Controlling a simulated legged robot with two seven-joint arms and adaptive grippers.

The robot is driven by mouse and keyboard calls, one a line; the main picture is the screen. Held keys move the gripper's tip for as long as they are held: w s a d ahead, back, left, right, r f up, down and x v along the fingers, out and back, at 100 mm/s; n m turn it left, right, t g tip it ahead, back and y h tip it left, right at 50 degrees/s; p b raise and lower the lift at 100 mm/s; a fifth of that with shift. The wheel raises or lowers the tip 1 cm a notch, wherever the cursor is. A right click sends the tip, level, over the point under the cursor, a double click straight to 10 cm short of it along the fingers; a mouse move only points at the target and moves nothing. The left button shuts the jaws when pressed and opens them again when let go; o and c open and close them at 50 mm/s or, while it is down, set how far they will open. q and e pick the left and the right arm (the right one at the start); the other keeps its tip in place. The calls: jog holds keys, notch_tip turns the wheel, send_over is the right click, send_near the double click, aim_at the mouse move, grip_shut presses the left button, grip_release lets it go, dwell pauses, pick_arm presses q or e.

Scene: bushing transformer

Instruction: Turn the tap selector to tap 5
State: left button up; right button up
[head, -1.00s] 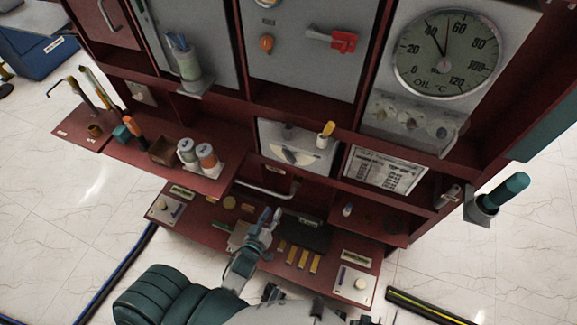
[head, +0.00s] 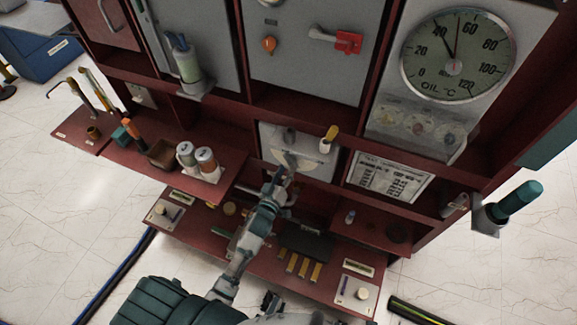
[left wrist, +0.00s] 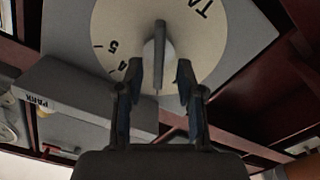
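The tap selector is a pale round dial (head: 310,152) on a grey panel at the middle of the cabinet. In the left wrist view the dial (left wrist: 105,35) shows "4", "5" and part of "TA". Its grey bar knob (left wrist: 158,55) stands upright in that picture; I cannot tell which tap it points at. My left gripper (left wrist: 159,78) is open, with one dark finger on each side of the knob's lower end and gaps between. In the head view my left gripper (head: 284,168) is in front of the dial and hides part of it. My right gripper is not in view.
A yellow-tipped handle (head: 329,138) stands close to the dial's right. An oil thermometer (head: 457,55) and a printed chart (head: 389,179) are farther right. A box marked "PARK" (left wrist: 85,100) is beside the dial in the wrist view. Two cans (head: 197,158) stand on the left shelf.

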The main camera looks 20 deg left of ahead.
aim_at(291, 159)
pick_arm(q)
jog(key=w, duration=0.2)
jog(key=shift+w, duration=0.35)
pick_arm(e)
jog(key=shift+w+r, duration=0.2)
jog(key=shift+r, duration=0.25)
pick_arm(q)
grip_shut()
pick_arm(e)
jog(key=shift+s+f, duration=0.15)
